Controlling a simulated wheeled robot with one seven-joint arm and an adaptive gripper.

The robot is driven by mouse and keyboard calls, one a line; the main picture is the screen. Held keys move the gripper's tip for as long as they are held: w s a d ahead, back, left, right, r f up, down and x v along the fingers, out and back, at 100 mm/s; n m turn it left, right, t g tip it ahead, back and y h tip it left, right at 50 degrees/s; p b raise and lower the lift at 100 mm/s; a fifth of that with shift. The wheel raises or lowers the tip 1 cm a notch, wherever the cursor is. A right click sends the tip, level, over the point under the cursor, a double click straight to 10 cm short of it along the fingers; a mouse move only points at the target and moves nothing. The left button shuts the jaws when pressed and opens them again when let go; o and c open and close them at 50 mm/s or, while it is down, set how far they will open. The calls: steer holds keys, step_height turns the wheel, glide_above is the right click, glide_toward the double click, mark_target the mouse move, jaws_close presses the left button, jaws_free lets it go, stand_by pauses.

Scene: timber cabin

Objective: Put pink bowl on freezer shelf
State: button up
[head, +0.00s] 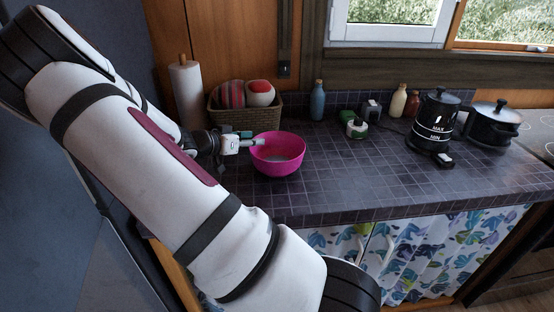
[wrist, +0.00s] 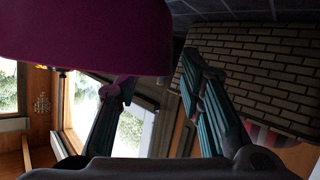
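The pink bowl (head: 277,155) stands upright and looks empty on the dark tiled counter in the head view. My gripper (head: 252,142) is at the bowl's left rim, with a fingertip reaching over or against it. In the wrist view the bowl (wrist: 85,35) fills the upper left, close to the camera. My gripper's two fingers (wrist: 158,75) stand apart with a clear gap between them. The left finger's tip passes behind the bowl's edge; the right finger is clear of it. I cannot tell whether either finger touches the bowl. No freezer shelf can be made out.
A wicker basket (head: 262,108) and paper towel roll (head: 188,95) stand behind my gripper. A blue bottle (head: 318,102), black kettle (head: 433,122) and black pot (head: 490,128) stand further right. The counter (head: 350,180) right of the bowl is clear.

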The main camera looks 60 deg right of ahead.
steer(key=shift+s+d+f, duration=0.1)
steer(key=shift+d+f, duration=0.15)
steer(key=shift+d, duration=0.3)
jaws_close()
steer(key=shift+r, duration=0.15)
